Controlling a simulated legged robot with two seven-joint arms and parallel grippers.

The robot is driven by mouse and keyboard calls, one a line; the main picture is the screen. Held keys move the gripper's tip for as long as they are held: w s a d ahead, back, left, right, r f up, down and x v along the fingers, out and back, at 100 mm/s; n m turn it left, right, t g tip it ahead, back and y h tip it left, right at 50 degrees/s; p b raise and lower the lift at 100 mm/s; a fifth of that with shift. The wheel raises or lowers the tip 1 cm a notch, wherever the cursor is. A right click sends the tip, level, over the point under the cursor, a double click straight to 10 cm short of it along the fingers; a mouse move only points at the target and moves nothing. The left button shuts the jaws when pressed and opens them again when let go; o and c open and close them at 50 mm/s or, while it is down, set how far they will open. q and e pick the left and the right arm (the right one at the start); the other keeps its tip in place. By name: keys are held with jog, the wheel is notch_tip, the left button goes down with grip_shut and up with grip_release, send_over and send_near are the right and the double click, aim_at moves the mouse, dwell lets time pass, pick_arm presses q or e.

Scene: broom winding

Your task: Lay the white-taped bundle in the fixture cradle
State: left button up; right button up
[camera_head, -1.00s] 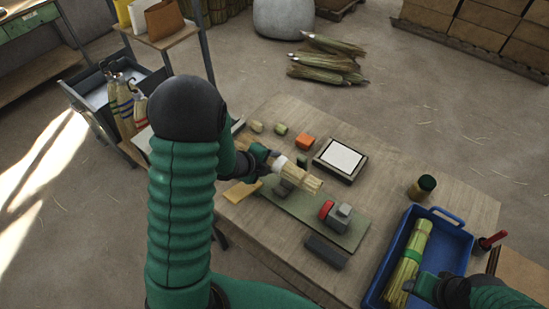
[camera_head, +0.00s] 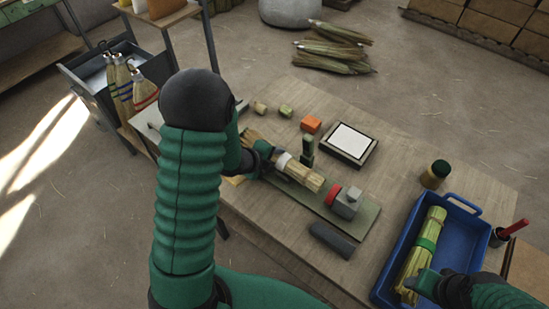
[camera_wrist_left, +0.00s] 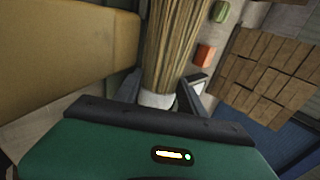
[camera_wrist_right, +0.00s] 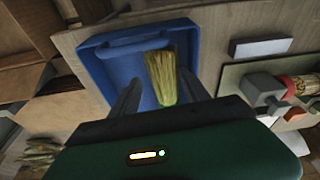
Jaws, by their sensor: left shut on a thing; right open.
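The white-taped bundle (camera_head: 305,175) is a straw bundle with a white band (camera_head: 283,161). My left gripper (camera_head: 272,156) is shut on it near the band, and the straw also fills the left wrist view (camera_wrist_left: 175,45). The bundle lies over the green fixture plate (camera_head: 365,215), its loose end close to the red knob (camera_head: 333,194) on a grey block (camera_head: 347,203). The cradle is hidden beneath the bundle; I cannot tell whether they touch. My right gripper (camera_wrist_right: 160,95) is open over the blue tray (camera_wrist_right: 97,65), near a green-taped bundle (camera_wrist_right: 162,75).
An upright dark green piece (camera_head: 307,146) stands just behind the bundle. An orange block (camera_head: 311,123), a framed white pad (camera_head: 350,142), a jar (camera_head: 436,174) and a dark grey bar (camera_head: 332,240) lie around the fixture.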

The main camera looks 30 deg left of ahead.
pick_arm(q)
jog(key=o, duration=1.5)
jog(key=shift+r, duration=0.1)
jog(key=shift+c, duration=0.2)
jog(key=shift+s, duration=0.1)
pick_arm(e)
notch_tip(320, 180, down, 3)
jog(key=b, duration=0.2)
jog(key=shift+s+r+b, duration=0.15)
jog(key=shift+b, duration=0.25)
jog(key=shift+d+f+b, duration=0.1)
jog(key=shift+f+b, duration=0.6)
jog(key=shift+f, duration=0.05)
pick_arm(q)
jog(key=v, duration=1.6)
jog(key=shift+s+r, duration=0.2)
jog(key=shift+a, duration=0.1)
